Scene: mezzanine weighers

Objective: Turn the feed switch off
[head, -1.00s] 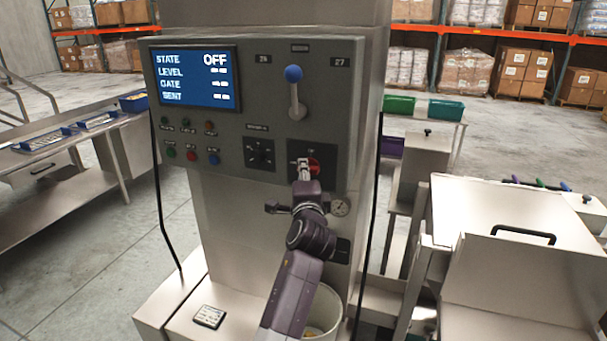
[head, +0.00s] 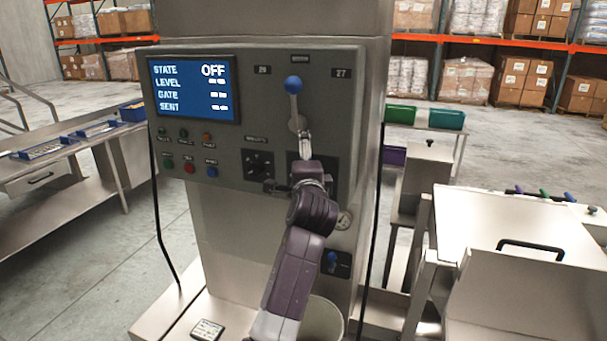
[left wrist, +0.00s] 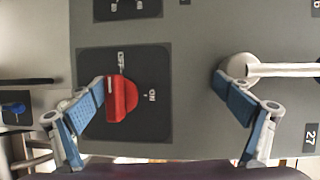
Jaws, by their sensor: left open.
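The red feed switch (left wrist: 122,99) sits on a black square plate (left wrist: 150,125) in the left wrist view. One label stands above it and an ON label right of it. The knob's long side runs up and down in that view, toward the upper label, which looks like OFF. The display (head: 194,88) in the head view reads STATE OFF. My left gripper (head: 304,142) is open in front of the panel and hides the switch in the head view. In the wrist view its left finger overlaps the knob's left edge; contact cannot be told. My right gripper is out of view.
A blue-knobbed lever (head: 293,86) rises just above the gripper; its white base (left wrist: 240,67) is by the right finger. A black dial (head: 258,164) and coloured buttons (head: 189,168) are to the left. A pale bin (head: 322,320) stands below.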

